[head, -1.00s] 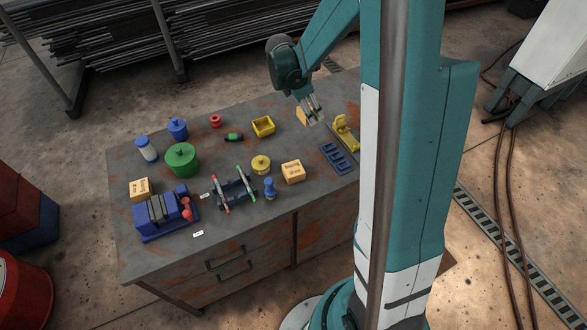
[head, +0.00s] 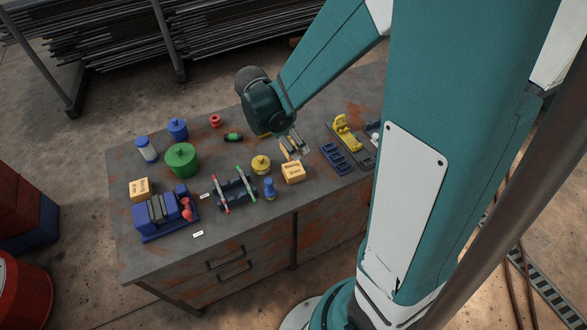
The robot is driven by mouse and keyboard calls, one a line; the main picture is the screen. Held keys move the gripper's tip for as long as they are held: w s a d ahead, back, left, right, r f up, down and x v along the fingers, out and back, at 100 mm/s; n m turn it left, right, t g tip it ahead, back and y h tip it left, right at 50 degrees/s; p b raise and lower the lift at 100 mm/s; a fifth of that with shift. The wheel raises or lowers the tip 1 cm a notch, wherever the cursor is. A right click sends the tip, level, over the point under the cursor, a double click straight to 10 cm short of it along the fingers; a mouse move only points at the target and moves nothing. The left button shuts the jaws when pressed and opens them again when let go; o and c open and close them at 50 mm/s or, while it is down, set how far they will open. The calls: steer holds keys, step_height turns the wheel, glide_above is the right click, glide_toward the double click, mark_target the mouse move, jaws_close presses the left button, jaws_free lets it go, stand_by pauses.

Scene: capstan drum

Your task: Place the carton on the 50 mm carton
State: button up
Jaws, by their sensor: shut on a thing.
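My gripper (head: 295,153) is shut on a small tan carton (head: 285,143), of which only a sliver shows between and behind the fingers. It is just behind and above a tan carton (head: 293,173) with dark print, which sits flat on the bench at centre right. I cannot tell whether the held carton touches it. Another tan carton with dark print (head: 139,188) sits at the left of the bench. The printing is too small to read, so I cannot tell which one is the 50 mm carton.
A yellow lidded pot (head: 261,164), a blue knobbed piece (head: 269,188) and a rack with red and green rods (head: 234,190) stand left of the near carton. A dark blue slotted tray (head: 335,157) lies to its right. My arm hides the back right of the bench.

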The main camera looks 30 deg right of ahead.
mark_target(284, 150)
steer(key=shift+f+b, duration=0.35)
steer(key=shift+f, duration=2.55)
steer(key=shift+f, duration=0.15)
steer(key=shift+f, duration=1.95)
steer(key=shift+f+b, duration=0.1)
steer(key=shift+b, duration=0.3)
steer(key=o, duration=0.9)
steer(key=shift+p+v, duration=0.8)
steer(key=shift+v, duration=5.3)
